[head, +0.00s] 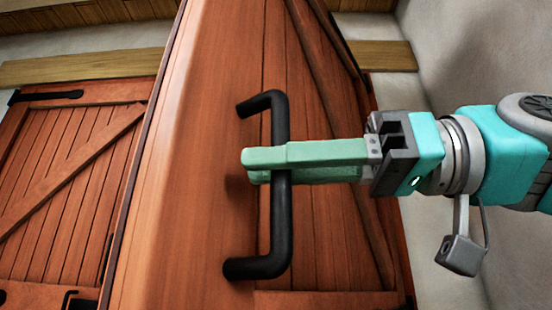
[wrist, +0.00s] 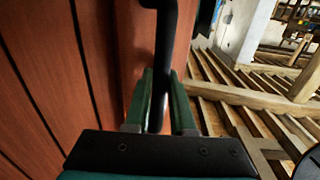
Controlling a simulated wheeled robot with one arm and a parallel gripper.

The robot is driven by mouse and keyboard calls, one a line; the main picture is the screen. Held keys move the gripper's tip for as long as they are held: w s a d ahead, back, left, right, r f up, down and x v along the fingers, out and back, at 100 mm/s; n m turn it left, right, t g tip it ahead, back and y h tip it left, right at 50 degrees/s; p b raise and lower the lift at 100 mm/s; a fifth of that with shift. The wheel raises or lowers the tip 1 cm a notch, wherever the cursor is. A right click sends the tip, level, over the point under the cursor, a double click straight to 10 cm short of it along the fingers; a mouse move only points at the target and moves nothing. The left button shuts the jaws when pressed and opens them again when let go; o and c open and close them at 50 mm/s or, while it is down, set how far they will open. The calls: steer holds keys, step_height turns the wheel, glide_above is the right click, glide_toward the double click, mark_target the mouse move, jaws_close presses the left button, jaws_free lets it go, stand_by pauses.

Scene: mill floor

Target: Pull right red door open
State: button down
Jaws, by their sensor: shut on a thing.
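The right red door (head: 225,90) is a plank door that fills the middle of the head view, standing at an angle out from the wall. Its black bar handle (head: 278,230) runs up and down near the door's left edge. My gripper (head: 262,165) reaches in from the right with its green fingers shut on the handle's middle. In the wrist view, the handle (wrist: 168,50) passes between the two fingers (wrist: 160,105), and the door's red planks (wrist: 60,70) lie to the left.
Another red plank door (head: 65,180) with a black hinge strap (head: 45,96) is at the left, in line with the wall. A pale wall (head: 465,50) stands at the right. In the wrist view, a slatted wooden floor (wrist: 240,105) and beams lie beyond the door.

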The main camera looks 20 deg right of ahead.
steer(key=shift+d+r, duration=0.1)
steer(key=c, duration=0.8)
jaws_free()
steer(key=shift+o, duration=0.2)
steer(key=v, duration=0.7)
steer(key=shift+s+d, duration=0.15)
steer(key=shift+d, duration=0.2)
